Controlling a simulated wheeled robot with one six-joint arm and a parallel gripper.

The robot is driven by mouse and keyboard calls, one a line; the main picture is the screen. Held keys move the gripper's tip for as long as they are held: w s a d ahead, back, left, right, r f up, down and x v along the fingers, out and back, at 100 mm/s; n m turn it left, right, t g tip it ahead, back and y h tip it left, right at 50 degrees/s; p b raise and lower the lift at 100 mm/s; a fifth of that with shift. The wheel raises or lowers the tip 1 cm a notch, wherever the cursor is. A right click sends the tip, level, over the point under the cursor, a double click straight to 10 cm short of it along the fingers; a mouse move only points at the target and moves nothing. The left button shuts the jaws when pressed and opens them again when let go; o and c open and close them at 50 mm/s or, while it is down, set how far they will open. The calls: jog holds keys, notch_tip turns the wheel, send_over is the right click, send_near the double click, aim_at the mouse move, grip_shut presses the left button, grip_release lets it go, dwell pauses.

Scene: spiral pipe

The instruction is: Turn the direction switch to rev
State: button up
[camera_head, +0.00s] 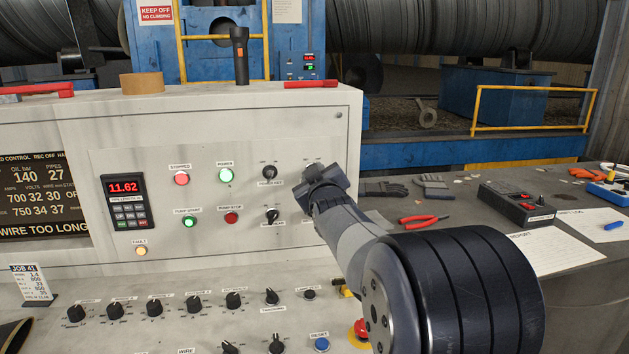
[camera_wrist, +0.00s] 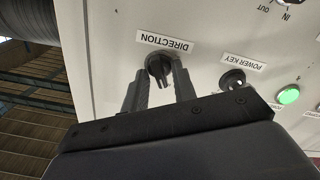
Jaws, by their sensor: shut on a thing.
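The direction switch (camera_wrist: 158,66) is a dark round knob under a white DIRECTION label (camera_wrist: 165,42), which reads upside down in the wrist view. My gripper (camera_wrist: 158,80) has one finger on each side of the knob and is shut on it. In the head view my gripper (camera_head: 322,186) is at the upper right of the light grey panel (camera_head: 130,160) and hides the switch. The marks for the switch positions are too small or covered to read.
The power key switch (camera_head: 269,172) is just left of my gripper, and it also shows in the wrist view (camera_wrist: 232,80). A lower knob (camera_head: 272,216), a green power lamp (camera_head: 226,175) and a red pump stop button (camera_head: 231,218) are close by. Red pliers (camera_head: 424,220) lie on the right-hand table.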

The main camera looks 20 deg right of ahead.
dwell(0.4)
jog(key=o, duration=0.6)
jog(key=shift+o, duration=0.2)
jog(key=shift+s, duration=0.15)
jog(key=s+a+b, duration=0.1)
jog(key=s+a, duration=0.1)
jog(key=s, duration=0.8)
jog(key=shift+s, duration=0.15)
jog(key=shift+a, duration=0.1)
jog(key=w+d+p, duration=0.1)
jog(key=w+d, duration=0.1)
jog(key=w, duration=0.8)
jog(key=shift+w, duration=0.3)
